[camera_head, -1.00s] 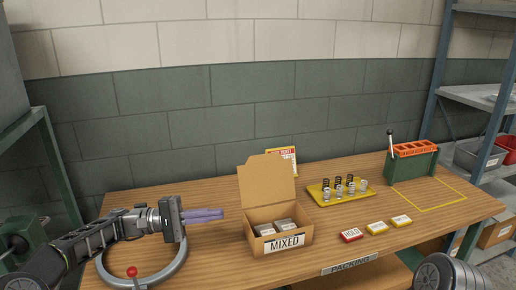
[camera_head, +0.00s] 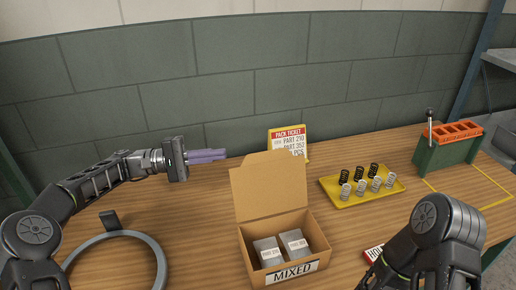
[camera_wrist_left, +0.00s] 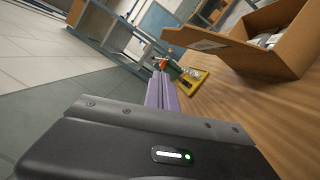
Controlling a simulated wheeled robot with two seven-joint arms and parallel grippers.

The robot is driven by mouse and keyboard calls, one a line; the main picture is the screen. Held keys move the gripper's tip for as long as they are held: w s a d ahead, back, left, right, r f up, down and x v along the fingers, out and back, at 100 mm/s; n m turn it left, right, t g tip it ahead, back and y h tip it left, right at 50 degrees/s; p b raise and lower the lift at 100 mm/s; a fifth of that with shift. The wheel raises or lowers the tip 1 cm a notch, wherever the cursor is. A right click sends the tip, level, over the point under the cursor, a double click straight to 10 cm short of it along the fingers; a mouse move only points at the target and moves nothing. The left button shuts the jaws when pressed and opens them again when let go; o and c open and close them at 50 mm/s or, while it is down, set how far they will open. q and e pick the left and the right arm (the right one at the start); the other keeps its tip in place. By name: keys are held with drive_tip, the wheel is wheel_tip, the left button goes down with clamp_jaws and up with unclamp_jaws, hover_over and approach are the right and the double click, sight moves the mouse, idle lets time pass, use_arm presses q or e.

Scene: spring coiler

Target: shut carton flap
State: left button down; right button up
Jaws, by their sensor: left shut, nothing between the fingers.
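The cardboard carton (camera_head: 247,240) labelled MIXED stands on the bench with its flap (camera_head: 268,186) raised upright at the back. Two grey boxes (camera_head: 267,251) with white labels sit inside it. In the left wrist view the carton (camera_wrist_left: 294,40) shows at the upper right. My left gripper (camera_head: 226,155), with purple fingers, is shut and empty. It appears to the left of the raised flap's top edge, apart from it. Its fingers (camera_wrist_left: 161,92) also show closed together in the left wrist view. A dark arm of mine is at the lower right; the right gripper is not visible.
A yellow tray (camera_head: 328,192) with several springs lies right of the carton. A pack ticket sign (camera_head: 288,142) stands behind the flap. A green stand with an orange top (camera_head: 459,132) is at the right. A grey ring (camera_head: 160,262) lies at the left front.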

sight(258, 155)
use_arm(q)
drive_tip(key=d+p, duration=0.1)
drive_tip(key=d, duration=0.2)
drive_tip(key=s+d+r+p, duration=0.1)
drive_tip(key=d+p, duration=0.1)
drive_tip(key=d, duration=0.2)
drive_tip(key=s+d+r+p, duration=0.1)
drive_tip(key=d, duration=0.3)
drive_tip(key=shift+s+d+r+p, duration=0.15)
drive_tip(key=shift+s+p, duration=0.1)
drive_tip(key=shift+p, duration=0.15)
